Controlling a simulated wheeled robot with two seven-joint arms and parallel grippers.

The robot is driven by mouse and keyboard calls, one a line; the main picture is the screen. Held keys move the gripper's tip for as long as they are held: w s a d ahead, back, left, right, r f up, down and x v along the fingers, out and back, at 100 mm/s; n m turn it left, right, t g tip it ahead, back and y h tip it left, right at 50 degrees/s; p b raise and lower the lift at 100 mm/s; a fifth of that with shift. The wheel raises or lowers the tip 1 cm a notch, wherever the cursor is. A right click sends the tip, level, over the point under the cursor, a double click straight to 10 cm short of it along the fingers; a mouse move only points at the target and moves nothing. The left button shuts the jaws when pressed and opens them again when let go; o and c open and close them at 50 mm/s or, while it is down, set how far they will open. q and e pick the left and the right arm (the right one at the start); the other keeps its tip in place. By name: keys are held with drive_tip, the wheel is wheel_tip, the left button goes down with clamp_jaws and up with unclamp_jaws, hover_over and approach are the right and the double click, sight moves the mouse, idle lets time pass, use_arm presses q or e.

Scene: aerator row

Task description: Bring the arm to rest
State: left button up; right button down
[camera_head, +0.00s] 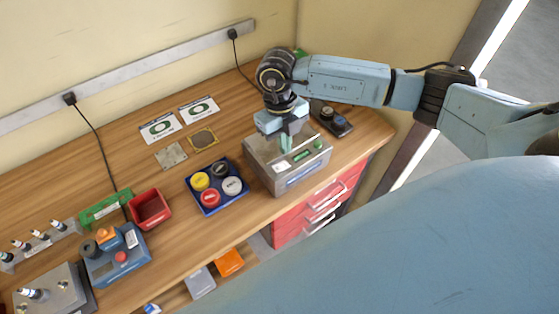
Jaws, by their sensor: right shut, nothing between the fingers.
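My right arm comes in from the right across the top of the view, light blue with black joints. Its right gripper (287,141) points down over the grey metal box (270,179) on the bench. The gripper is shut and holds nothing. Its fingertips are close to the top of the box; I cannot tell whether they touch it. The box has a small display, a green button and a light label on its front. My left gripper is not in view.
The wooden bench (130,178) bears a blue tray (211,209) with several coloured round pieces and a red bin (150,209). A blue device (117,262) stands at left. A black device (331,118) stands beyond the box. Red drawers (318,211) are below.

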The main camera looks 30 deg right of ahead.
drive_tip(key=shift+r+p, duration=0.35)
drive_tip(key=shift+r, duration=0.45)
